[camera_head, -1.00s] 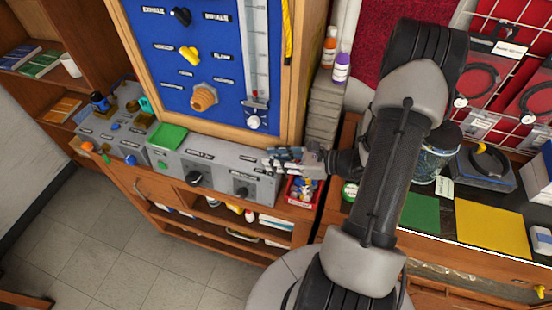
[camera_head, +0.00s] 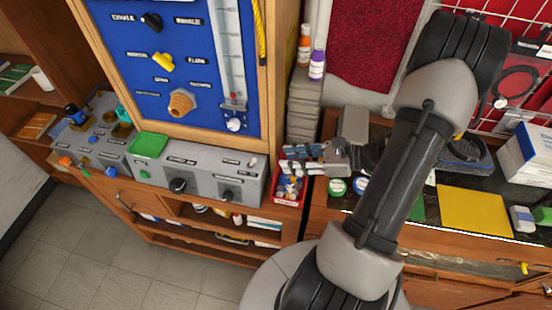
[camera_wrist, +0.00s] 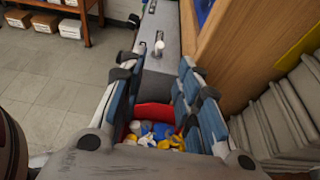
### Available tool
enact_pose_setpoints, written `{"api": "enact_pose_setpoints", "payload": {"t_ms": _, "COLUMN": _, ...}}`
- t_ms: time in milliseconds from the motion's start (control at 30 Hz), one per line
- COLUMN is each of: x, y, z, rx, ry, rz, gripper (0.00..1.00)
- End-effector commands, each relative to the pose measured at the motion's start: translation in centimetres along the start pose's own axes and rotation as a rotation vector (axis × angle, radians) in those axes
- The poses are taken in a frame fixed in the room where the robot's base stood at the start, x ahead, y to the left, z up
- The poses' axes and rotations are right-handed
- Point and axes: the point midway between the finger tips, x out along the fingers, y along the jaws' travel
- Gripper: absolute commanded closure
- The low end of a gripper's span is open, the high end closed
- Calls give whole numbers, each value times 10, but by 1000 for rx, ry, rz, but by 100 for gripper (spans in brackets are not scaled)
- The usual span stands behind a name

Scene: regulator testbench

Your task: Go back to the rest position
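My gripper (camera_head: 288,158) is at the right end of the grey console (camera_head: 190,176), above and beside a small red bin (camera_head: 292,200). In the wrist view my gripper (camera_wrist: 160,78) has its two blue-padded fingers spread wide, with nothing held between them. The red bin (camera_wrist: 153,112), with white, yellow and blue small items, shows beyond and below the gap between the fingers. The console's grey top also shows in the wrist view (camera_wrist: 162,28). My arm hides part of the bench at right.
A blue panel (camera_head: 185,65) with knobs and a clear tube stands in a wooden frame behind the console. A grey stack (camera_head: 302,110) with bottles is right of it. A yellow mat (camera_head: 473,211) and white boxes (camera_head: 530,152) lie on the right bench. Tiled floor (camera_head: 100,255) is open at front left.

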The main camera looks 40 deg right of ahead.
Motion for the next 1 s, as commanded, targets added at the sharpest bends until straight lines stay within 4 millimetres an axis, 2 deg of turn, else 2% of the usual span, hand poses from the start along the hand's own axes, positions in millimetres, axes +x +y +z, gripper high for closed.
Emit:
{"api": "enact_pose_setpoints", "payload": {"t_ms": 200, "x": -16, "y": 0, "z": 0, "rx": 1, "ry": 0, "rz": 1, "gripper": 69}}
{"api": "enact_pose_setpoints", "payload": {"t_ms": 800, "x": -15, "y": 2, "z": 1, "rx": -8, "ry": 3, "rz": 9, "gripper": 69}}
{"api": "enact_pose_setpoints", "payload": {"t_ms": 867, "x": -10, "y": 7, "z": 7, "rx": -41, "ry": 13, "rz": 38, "gripper": 69}}
{"api": "enact_pose_setpoints", "payload": {"t_ms": 933, "x": 0, "y": 20, "z": 18, "rx": -123, "ry": 38, "rz": 110, "gripper": 69}}
{"api": "enact_pose_setpoints", "payload": {"t_ms": 1000, "x": 15, "y": 42, "z": 33, "rx": -254, "ry": 74, "rz": 227, "gripper": 69}}
